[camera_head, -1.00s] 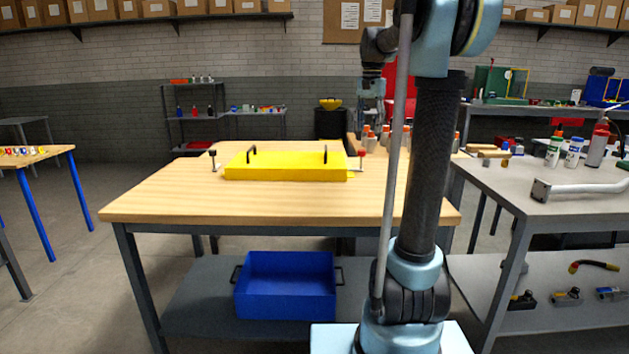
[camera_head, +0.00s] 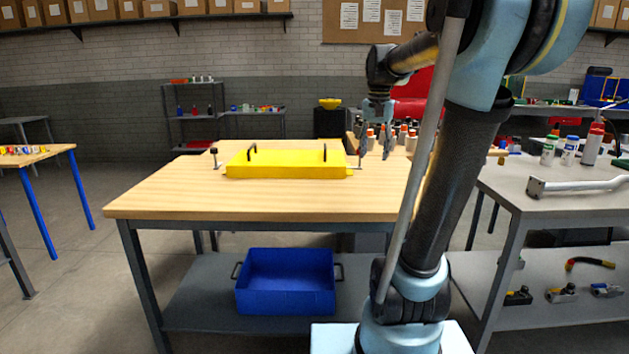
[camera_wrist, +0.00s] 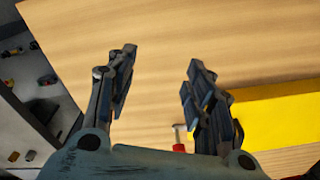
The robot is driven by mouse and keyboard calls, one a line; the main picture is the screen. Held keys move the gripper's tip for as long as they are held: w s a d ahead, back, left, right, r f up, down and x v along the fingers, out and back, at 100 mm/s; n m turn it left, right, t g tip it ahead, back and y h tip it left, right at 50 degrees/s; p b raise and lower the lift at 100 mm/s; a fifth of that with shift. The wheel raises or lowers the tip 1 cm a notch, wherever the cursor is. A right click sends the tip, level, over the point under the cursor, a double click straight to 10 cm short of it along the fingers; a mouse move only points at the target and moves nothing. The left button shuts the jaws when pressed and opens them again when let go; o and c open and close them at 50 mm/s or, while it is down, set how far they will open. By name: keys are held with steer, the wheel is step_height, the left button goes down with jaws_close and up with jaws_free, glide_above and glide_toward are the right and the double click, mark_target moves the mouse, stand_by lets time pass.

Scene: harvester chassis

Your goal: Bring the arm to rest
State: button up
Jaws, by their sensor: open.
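My gripper (camera_head: 375,148) is open and empty. In the head view it hangs fingers down from my bent arm, over the right part of the wooden table (camera_head: 180,202). It appears just right of the yellow cover (camera_head: 285,170) with two black handles. In the wrist view the fingers of my gripper (camera_wrist: 155,85) stand apart above bare wood. The yellow cover (camera_wrist: 280,118) lies at the right there, beside the right finger. A small red-ended clamp (camera_wrist: 179,138) shows between the fingers, low in the view.
A blue bin (camera_head: 286,282) sits on the shelf under the table. A grey bench (camera_head: 515,185) at the right holds bottles and a bent metal pipe (camera_head: 578,185). Several bottles (camera_head: 405,132) stand behind the table. The table's left half is clear.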

steer(key=s+f+n+t, duration=0.1)
steer(key=s+f+n, duration=0.4)
steer(key=s+f, duration=1.7)
steer(key=shift+s+f, duration=0.4)
steer(key=shift+f, duration=0.55)
steer(key=shift+d, duration=0.1)
steer(key=shift+w+f, duration=0.2)
steer(key=shift+w, duration=0.25)
steer(key=c, duration=0.4)
steer(key=shift+o, duration=0.2)
steer(key=shift+d, duration=0.1)
